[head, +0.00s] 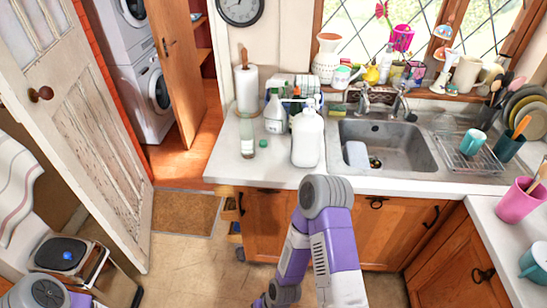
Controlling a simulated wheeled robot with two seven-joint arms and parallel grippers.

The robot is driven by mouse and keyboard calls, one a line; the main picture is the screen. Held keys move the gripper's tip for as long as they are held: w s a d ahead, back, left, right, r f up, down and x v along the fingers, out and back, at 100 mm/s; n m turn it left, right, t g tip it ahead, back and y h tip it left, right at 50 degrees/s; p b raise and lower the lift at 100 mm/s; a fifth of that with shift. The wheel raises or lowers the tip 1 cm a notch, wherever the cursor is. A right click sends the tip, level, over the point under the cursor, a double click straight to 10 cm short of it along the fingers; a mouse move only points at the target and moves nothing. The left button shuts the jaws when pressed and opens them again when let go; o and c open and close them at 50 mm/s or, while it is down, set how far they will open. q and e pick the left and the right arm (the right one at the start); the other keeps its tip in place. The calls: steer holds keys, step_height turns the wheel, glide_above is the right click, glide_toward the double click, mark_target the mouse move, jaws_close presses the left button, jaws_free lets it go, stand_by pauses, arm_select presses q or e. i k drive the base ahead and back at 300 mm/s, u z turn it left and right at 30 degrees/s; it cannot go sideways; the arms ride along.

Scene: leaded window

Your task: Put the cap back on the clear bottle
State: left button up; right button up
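A slim clear bottle (247,136) stands upright on the white counter, left of the sink. A small green cap (263,143) lies on the counter just right of the bottle, apart from it. My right arm bends up in the lower middle of the head view, and its lower end runs out at the bottom edge. A small part of my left arm shows in the bottom left corner. Neither gripper is in view.
A large white jug (307,138) and a pump bottle (275,112) stand close right of the clear bottle. A paper towel roll (246,88) stands behind. The sink (385,146) is farther right. The counter's front edge (260,186) is clear before the bottle.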

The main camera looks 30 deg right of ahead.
mark_target(246, 129)
steer(key=z, duration=0.55)
steer(key=i, duration=1)
steer(key=u, duration=0.05)
